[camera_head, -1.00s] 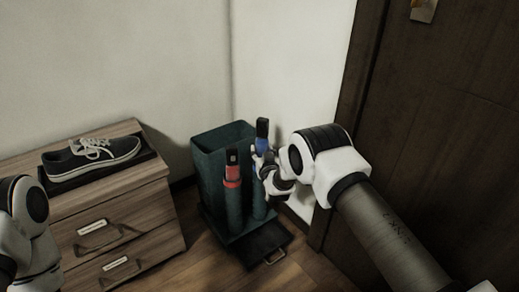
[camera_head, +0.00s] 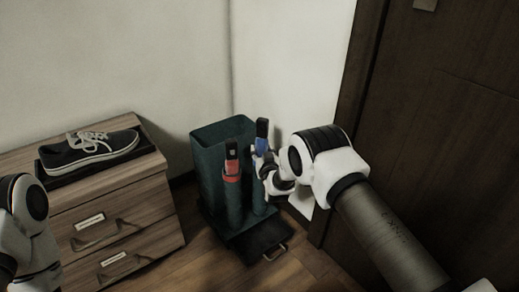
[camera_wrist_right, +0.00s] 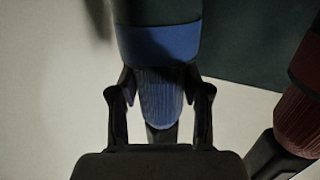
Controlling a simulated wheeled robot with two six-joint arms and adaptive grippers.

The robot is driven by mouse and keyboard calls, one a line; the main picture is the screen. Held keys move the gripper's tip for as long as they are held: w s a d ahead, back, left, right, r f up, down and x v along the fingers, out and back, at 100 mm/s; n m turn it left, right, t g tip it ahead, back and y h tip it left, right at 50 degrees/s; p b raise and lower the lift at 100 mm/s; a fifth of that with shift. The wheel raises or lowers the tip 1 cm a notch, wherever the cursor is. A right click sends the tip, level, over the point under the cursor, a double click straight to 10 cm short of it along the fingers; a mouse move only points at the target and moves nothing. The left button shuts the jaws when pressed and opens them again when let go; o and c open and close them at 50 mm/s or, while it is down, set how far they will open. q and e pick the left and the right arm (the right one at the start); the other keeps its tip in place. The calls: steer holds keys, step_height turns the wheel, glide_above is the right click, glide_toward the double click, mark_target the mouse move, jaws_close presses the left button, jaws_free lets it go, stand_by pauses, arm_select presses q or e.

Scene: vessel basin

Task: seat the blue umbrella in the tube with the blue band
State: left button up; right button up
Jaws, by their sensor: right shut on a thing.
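The blue umbrella (camera_head: 262,129) stands upright at the right front of the dark green stand, its black handle up. My right gripper (camera_head: 263,165) is shut on it just below the handle. In the right wrist view the fingers (camera_wrist_right: 160,118) close around the handle end of the blue pleated cloth (camera_wrist_right: 160,97). The cloth runs into the mouth of the tube with the blue band (camera_wrist_right: 157,44); how deep it sits is hidden. In the head view this tube (camera_head: 258,199) is partly behind my gripper. My left arm shows at the left edge, its gripper out of frame.
A red umbrella (camera_head: 231,150) stands in the neighbouring tube with a red band (camera_head: 231,178), close to my right gripper. The stand (camera_head: 208,165) has a tall open bin behind and a dark tray (camera_head: 262,243) in front. A shoe (camera_head: 88,150) lies on the drawer cabinet (camera_head: 150,180).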

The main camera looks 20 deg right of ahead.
steer(key=shift+f+b, duration=0.6)
steer(key=shift+f, duration=0.25)
steer(key=o, duration=1.5)
steer(key=shift+c, duration=0.2)
steer(key=s+a+r, duration=0.1)
steer(key=s, duration=1.1)
steer(key=shift+a, duration=0.2)
